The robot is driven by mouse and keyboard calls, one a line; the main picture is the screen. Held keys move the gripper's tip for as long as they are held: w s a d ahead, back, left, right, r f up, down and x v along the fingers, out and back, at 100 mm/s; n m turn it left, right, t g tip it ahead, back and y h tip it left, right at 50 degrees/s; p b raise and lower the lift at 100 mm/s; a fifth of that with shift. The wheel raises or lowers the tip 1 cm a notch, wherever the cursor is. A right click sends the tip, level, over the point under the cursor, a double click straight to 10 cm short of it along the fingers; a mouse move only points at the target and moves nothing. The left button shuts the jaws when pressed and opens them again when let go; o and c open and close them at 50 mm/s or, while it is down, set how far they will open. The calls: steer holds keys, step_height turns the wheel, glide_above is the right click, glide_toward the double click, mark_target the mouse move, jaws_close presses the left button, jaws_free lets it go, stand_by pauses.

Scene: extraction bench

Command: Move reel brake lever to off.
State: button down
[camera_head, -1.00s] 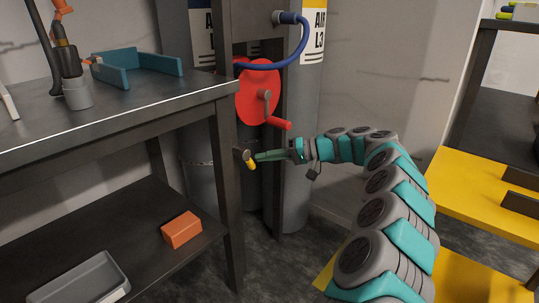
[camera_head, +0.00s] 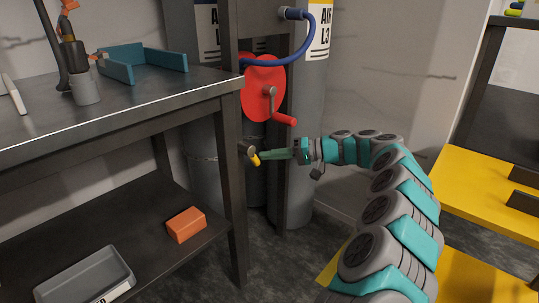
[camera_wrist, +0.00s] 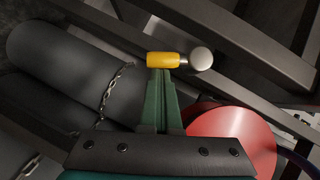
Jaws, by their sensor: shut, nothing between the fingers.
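The reel brake lever has a yellow grip (camera_head: 254,159) and a grey round end (camera_head: 245,148), beside the bench's near right leg. It tilts down to the right in the head view. My gripper (camera_head: 264,156) is shut and empty, its green fingers pointing left with the tips at the yellow grip. In the wrist view, the fingertips (camera_wrist: 160,71) end just below the yellow grip (camera_wrist: 164,60), touching or almost touching it; I cannot tell which. The silver round end (camera_wrist: 201,60) is to its right. The red reel (camera_head: 263,88) with its crank is behind and above.
Grey cylinders (camera_head: 305,150) stand behind the reel, with a blue hose (camera_head: 300,58) above. The dark workbench (camera_head: 150,108) is left, with an orange box (camera_head: 186,225) and grey tray (camera_head: 85,278) on its shelf. A yellow platform (camera_head: 490,195) is right.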

steer(key=shift+a+f, duration=0.1)
steer(key=shift+f, duration=0.05)
steer(key=shift+s+a+f+m+y+b, duration=0.35)
steer(key=shift+f+m+y, duration=0.1)
steer(key=shift+m, duration=0.15)
steer(key=shift+s+a+f+m+y+b, duration=0.2)
steer(key=shift+s+f+m+y, duration=0.2)
steer(key=shift+m, duration=0.2)
steer(key=s+d+r, duration=0.2)
steer(key=s, duration=0.5)
steer(key=s+d+r+p, duration=0.1)
steer(key=s+d+r, duration=0.1)
steer(key=s, duration=0.6)
steer(key=shift+s+d+r, duration=0.15)
steer(key=shift+d+r, duration=0.15)
steer(key=shift+r, duration=0.15)
